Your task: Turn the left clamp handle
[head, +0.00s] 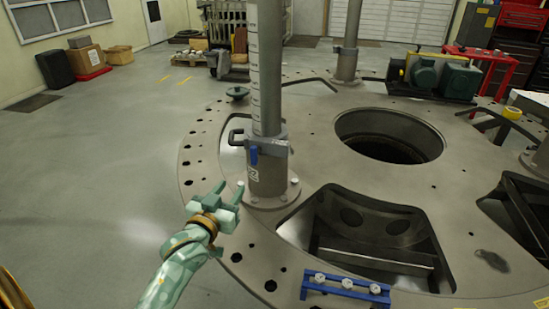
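A grey clamp (276,146) is fastened around the base of the upright post (266,70) left of centre on the turret plate. A dark loop-shaped handle (234,138) sticks out from its left side, and a small blue lever (254,155) sits on its front. My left gripper (229,190) is below and left of the clamp, at the plate's near left edge in the picture. Its two fingers are apart with nothing between them. It does not appear to touch the handle or the post. My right gripper is out of view.
The round turret plate (210,150) has a large central hole (388,135) and open cutouts near the front. A blue bracket (345,288) lies at its front edge. Another post (348,45) and a green motor unit (440,78) stand farther back.

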